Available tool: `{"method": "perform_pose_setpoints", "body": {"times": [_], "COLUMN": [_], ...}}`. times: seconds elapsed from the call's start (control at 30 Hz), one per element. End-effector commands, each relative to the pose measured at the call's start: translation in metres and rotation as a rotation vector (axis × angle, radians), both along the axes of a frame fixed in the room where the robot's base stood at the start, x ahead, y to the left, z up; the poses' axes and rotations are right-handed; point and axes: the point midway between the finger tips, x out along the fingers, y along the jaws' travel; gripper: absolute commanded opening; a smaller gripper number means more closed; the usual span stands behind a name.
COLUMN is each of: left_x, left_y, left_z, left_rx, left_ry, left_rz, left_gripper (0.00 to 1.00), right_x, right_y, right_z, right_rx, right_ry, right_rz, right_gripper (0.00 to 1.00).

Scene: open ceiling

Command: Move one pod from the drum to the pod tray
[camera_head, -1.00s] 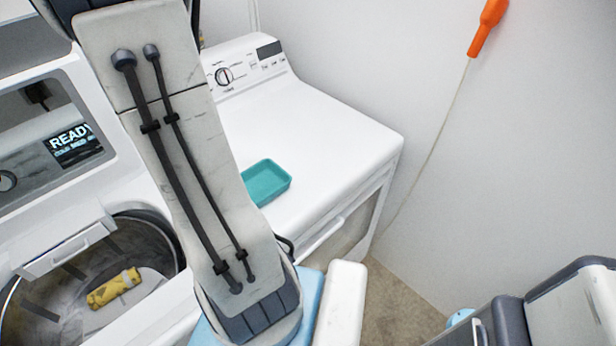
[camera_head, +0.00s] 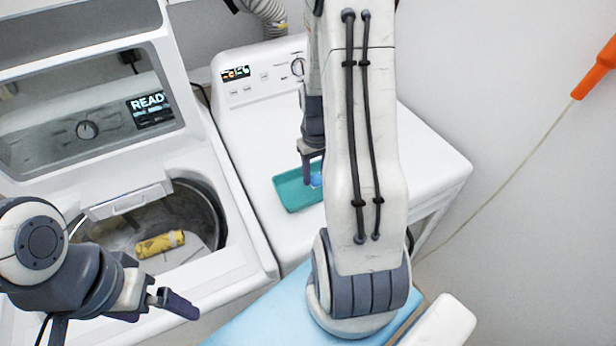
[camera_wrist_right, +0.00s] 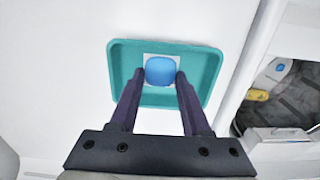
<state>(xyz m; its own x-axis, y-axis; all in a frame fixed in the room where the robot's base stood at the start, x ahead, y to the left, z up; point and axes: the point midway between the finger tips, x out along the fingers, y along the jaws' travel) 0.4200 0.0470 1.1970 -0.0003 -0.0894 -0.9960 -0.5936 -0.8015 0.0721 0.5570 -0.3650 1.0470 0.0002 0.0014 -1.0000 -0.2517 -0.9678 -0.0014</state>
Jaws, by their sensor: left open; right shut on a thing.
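The teal pod tray (camera_head: 290,198) lies on the white machine's top; its rim also shows in the right wrist view (camera_wrist_right: 117,65). My right gripper (camera_head: 311,172) points down over the tray, partly hidden by my arm. In the right wrist view its fingers (camera_wrist_right: 162,78) are shut on a blue and white pod (camera_wrist_right: 160,71) within the tray's outline. I cannot tell whether the pod touches the tray floor. The open drum (camera_head: 210,215) is at left. Another blue and white pod (camera_wrist_right: 279,68) seems to lie in it. My left gripper (camera_head: 172,302) is open and empty in front of the washer.
A yellow roll (camera_head: 160,244) lies in the drum. The washer's lid (camera_head: 75,45) stands open behind it. An orange handle (camera_head: 597,70) on a cord hangs at the right wall. The white top right of my arm is clear.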

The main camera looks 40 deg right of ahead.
Motion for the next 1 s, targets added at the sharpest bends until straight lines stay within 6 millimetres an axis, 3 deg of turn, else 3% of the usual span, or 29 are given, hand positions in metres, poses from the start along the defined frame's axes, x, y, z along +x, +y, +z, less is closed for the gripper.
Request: {"method": "perform_pose_setpoints", "body": {"times": [0.1,0.3,0.63,1.0], "left_x": [0.0,0.0,0.0,0.0], "left_y": [0.0,0.0,0.0,0.0], "left_z": [0.011,0.015,0.03,0.028], "left_rx": [0.0,0.0,0.0,0.0], "left_ry": [0.0,0.0,0.0,0.0], "left_rz": [-0.001,-0.003,-0.005,-0.005], "left_gripper": [1.0,1.0,1.0,1.0], "right_x": [0.022,0.039,0.038,0.038], "right_y": [0.0,-0.002,-0.002,-0.003], "right_z": [-0.011,-0.023,-0.058,-0.065], "right_rx": [0.002,0.0,0.002,0.0], "right_ry": [0.003,0.0,0.003,-0.001], "right_rz": [0.002,-0.001,-0.003,-0.003], "right_gripper": [0.0,0.0,0.0,0.0]}}
